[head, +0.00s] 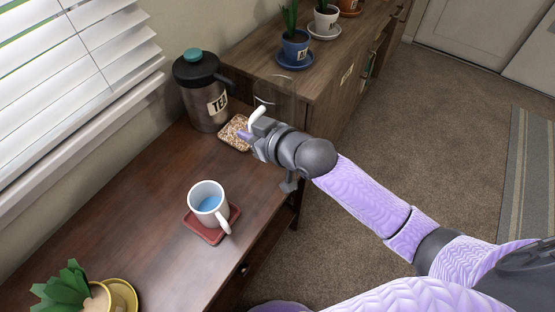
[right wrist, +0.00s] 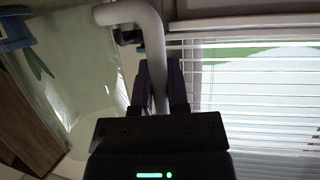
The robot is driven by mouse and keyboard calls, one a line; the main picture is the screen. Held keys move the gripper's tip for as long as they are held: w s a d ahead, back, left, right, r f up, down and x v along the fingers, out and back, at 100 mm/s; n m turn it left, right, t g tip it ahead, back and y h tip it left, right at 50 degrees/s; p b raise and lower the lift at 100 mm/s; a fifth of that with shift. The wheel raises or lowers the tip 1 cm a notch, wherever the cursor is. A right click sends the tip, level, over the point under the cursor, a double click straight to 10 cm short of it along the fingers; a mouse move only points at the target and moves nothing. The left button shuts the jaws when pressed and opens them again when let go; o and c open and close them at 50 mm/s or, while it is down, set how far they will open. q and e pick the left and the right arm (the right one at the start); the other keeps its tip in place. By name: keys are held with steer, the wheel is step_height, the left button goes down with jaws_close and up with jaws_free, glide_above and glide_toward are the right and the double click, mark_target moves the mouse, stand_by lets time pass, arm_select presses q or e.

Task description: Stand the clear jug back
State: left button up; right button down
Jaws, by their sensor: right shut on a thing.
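The clear jug (head: 281,92) is see-through and hard to make out against the cabinet in the head view. Its white handle (head: 257,117) is between the fingers of my right gripper (head: 249,132). In the right wrist view the white handle (right wrist: 152,45) rises between the shut fingers, and the clear wall (right wrist: 88,75) fills the left. The jug shows above and right of a speckled coaster (head: 229,140) on the desk; the gripper partly covers the coaster. I cannot tell the gap under the jug or its exact tilt. My left gripper is not in view.
A steel flask (head: 204,104) labelled TEA stands just left of the speckled coaster. A white mug (head: 199,191) of blue liquid sits on a red coaster (head: 204,232). A potted plant (head: 66,290) stands front left. Potted plants (head: 295,42) line the cabinet behind. The desk's middle left is clear.

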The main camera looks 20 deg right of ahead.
step_height(320, 180, down, 11)
steer(key=b, duration=0.5)
steer(key=shift+a+r+b, duration=0.15)
steer(key=shift+b, duration=0.2)
steer(key=shift+r, duration=0.2)
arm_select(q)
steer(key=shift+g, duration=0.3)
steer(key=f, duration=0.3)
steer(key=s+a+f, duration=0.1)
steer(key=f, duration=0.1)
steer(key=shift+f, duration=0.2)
arm_select(e)
steer(key=shift+f, duration=0.15)
